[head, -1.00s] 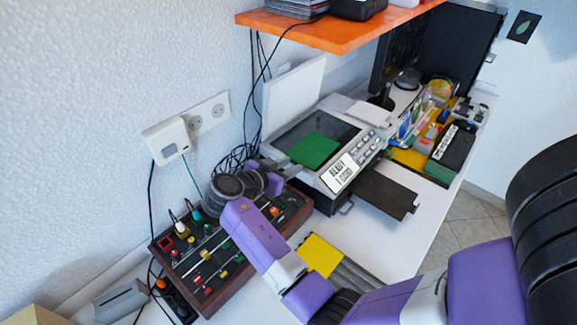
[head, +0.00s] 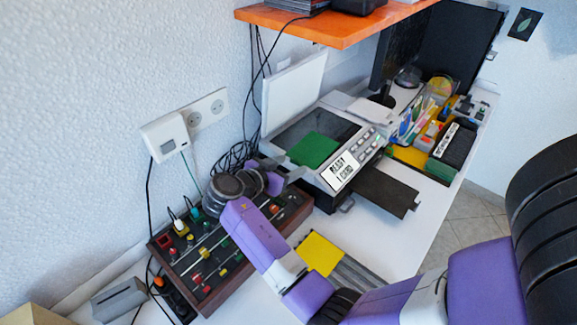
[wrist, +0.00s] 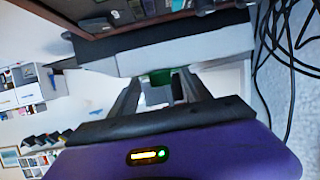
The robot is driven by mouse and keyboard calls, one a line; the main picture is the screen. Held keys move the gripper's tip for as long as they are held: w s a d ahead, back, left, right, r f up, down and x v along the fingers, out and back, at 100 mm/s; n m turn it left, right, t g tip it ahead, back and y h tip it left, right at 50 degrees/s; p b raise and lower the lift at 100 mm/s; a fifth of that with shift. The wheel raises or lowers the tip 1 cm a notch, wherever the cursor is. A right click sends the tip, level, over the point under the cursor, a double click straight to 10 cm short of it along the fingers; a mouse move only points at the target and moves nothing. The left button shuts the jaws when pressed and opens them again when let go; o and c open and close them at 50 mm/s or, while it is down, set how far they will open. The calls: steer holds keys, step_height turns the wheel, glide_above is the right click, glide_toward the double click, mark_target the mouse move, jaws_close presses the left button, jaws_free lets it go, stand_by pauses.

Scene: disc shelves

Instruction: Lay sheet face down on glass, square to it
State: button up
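The green sheet (head: 314,150) lies flat over the near part of the dark glass (head: 290,130) of the grey scanner, whose white lid (head: 293,95) stands open. Its edges look roughly in line with the glass; I cannot tell which face is down. My gripper (head: 291,172) is at the scanner's left side, close to the sheet's near edge. In the wrist view my gripper (wrist: 160,80) has its fingers apart, with a small strip of the green sheet (wrist: 160,76) showing between and beyond the tips. Whether they touch it is unclear.
A wooden control box (head: 230,245) with knobs stands beneath my gripper. Loose black cables (head: 237,157) lie behind it. A dark tray (head: 384,190) sticks out of the scanner front. An orange shelf (head: 340,28) hangs above. A yellow card (head: 318,254) lies on the white desk.

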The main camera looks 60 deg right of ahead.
steer(key=b+v, duration=0.1)
steer(key=v, duration=0.7)
